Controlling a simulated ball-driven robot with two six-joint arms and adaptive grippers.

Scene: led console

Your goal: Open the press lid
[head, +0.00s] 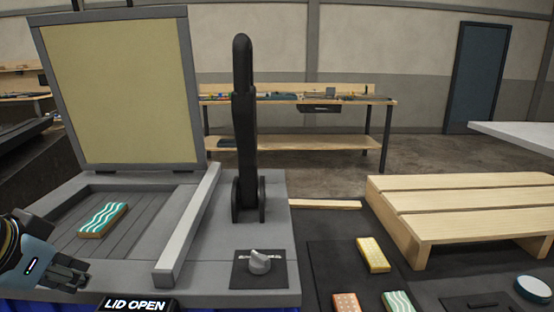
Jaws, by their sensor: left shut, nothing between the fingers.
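The press lid (121,92), a grey frame around a yellowish panel, stands upright at the back left of the grey press (222,272). A green board with white wavy lines (102,220) lies in the recess below it. A label at the front edge reads "LID OPEN" (135,305). A tall black lever (243,120) stands upright right of the recess, with a grey knob (260,262) in front of it. My left gripper (82,278) is shut and empty at the lower left, beside the recess's front left corner. My right gripper is not in view.
A raised grey bar (188,230) runs along the recess's right side. A wooden pallet (460,205) stands at the right. Yellow (373,254), orange (346,303) and green (397,302) boards lie on the dark surface in front of it. A workbench (300,98) stands behind.

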